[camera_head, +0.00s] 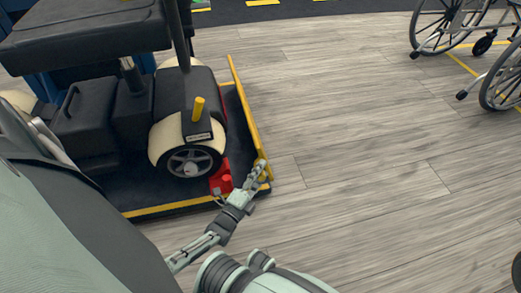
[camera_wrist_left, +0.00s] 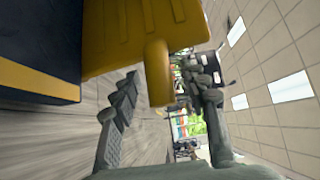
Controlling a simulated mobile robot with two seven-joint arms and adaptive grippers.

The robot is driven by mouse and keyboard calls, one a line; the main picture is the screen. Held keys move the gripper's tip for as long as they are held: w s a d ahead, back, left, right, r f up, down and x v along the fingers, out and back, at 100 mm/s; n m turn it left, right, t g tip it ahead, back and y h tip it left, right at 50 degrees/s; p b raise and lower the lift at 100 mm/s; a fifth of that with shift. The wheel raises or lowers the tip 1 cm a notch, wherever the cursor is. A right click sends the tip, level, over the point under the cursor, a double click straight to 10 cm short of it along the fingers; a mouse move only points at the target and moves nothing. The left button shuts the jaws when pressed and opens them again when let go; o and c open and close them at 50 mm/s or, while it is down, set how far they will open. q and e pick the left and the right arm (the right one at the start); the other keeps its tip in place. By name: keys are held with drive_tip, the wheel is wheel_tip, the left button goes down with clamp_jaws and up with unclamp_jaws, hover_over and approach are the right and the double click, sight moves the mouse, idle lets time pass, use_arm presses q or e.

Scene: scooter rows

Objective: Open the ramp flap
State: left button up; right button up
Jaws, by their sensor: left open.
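The ramp flap (camera_head: 246,118) is a narrow yellow panel standing up along the right edge of the dark platform (camera_head: 168,205). In the left wrist view the flap (camera_wrist_left: 125,35) fills the upper part, and a yellow tab (camera_wrist_left: 157,72) sticks out from it. My left gripper (camera_head: 260,172) is at the near end of the flap. In the left wrist view its open fingers (camera_wrist_left: 160,105) are on either side of the tab. I cannot tell whether they touch it. My right gripper is not in view.
A black scooter (camera_head: 130,105) with cream fenders stands on the platform. A red block (camera_head: 221,178) sits by its wheel, close to my left gripper. Wheelchairs (camera_head: 445,25) stand at the upper right. The wooden floor (camera_head: 350,130) right of the flap is clear.

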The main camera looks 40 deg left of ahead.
use_arm(q)
drive_tip(key=shift+c, duration=0.3)
clamp_jaws()
